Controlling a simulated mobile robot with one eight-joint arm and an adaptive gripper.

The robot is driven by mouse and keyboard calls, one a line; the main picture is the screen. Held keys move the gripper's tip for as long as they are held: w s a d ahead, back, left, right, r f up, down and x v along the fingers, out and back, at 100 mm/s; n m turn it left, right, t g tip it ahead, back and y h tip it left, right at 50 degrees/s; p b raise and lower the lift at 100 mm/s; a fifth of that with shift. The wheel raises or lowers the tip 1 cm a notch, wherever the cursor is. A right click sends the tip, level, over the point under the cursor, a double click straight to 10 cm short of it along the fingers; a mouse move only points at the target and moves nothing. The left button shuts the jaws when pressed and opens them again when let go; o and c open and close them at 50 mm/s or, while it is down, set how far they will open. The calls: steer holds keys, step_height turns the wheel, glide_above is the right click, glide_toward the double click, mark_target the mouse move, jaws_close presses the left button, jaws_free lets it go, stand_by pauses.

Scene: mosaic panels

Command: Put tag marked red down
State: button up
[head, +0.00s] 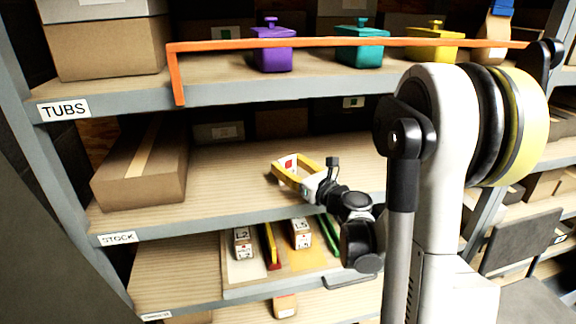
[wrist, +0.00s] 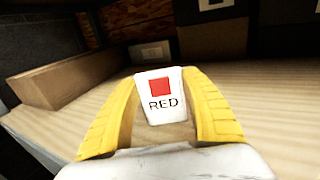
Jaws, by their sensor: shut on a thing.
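The tag marked red (wrist: 161,114) is white with a red square and the word RED; it fills the middle of the wrist view. My gripper (wrist: 160,98) has yellow fingers and is shut on the tag, one finger at each side. In the head view the tag (head: 289,162) shows between the fingertips of my gripper (head: 287,163), over the middle shelf labelled STOCK (head: 118,238). I cannot tell whether the tag touches the shelf board.
A long cardboard box (head: 140,178) lies at the left of the middle shelf. Purple (head: 272,48), teal (head: 361,46) and yellow (head: 432,45) tubs stand on the shelf above, behind an orange bar (head: 340,43). A tray with several items (head: 235,270) is below. Bare board surrounds my gripper.

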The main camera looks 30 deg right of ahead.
steer(key=o, duration=0.9)
steer(key=shift+s+r+p, duration=0.15)
steer(key=shift+s+p, duration=0.05)
steer(key=shift+p, duration=0.1)
steer(key=s+d+p, duration=0.1)
steer(key=s, duration=1)
steer(key=s+a+f+n+g+y, duration=0.15)
steer(key=a+n+g, duration=0.25)
steer(key=a+n, duration=0.45)
steer(key=s+a+f+n+g+y, duration=0.1)
steer(key=s+a+f+n+g, duration=0.15)
steer(key=a+n, duration=0.6)
steer(key=s+a+n+g+h, duration=0.2)
steer(key=s+n+g+h, duration=0.2)
steer(key=s+n, duration=0.7)
steer(key=shift+s+r+n, duration=0.4)
steer(key=shift+r+n, duration=0.05)
steer(key=shift+n, duration=2.95)
